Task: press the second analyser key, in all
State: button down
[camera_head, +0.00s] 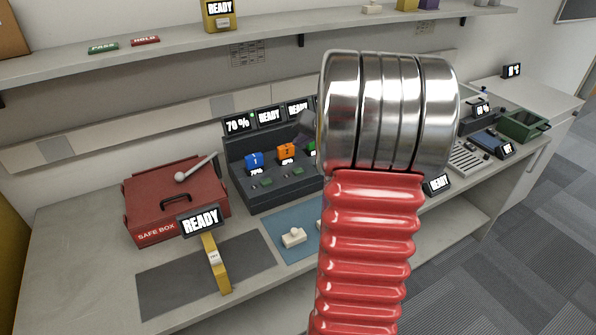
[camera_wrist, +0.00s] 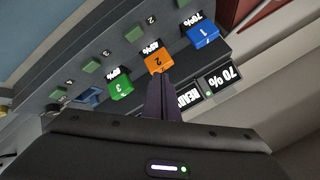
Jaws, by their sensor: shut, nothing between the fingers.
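The dark analyser (camera_head: 290,196) stands on the bench in the head view, partly hidden by my arm. It holds a blue block 1 (camera_head: 254,161), an orange block 2 (camera_head: 285,152) and a green block 3, with small green keys in front. In the wrist view the second key (camera_wrist: 134,33), beside the label 2, lies on the sloped panel in front of the orange block (camera_wrist: 158,61). My gripper (camera_wrist: 160,82) is shut and empty; its fingertips appear by the orange block, off the key. I cannot tell whether they touch the block.
Analyser screens (camera_head: 237,124) show 70 % and READY. A red safe box (camera_head: 170,205) stands left of the analyser. A yellow stand with a READY sign (camera_head: 200,221) and a blue mat (camera_head: 287,250) are in front. A shelf (camera_head: 190,46) runs above.

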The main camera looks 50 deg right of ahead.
jog(key=shift+f, duration=3.8)
jog(key=shift+f, duration=0.1)
jog(key=shift+f, duration=0.3)
jog(key=shift+f, duration=0.45)
jog(key=shift+r, duration=0.9)
jog(key=shift+r, duration=0.15)
notch_tip(320, 180, up, 5)
jog(key=shift+f, duration=0.15)
dwell(0.6)
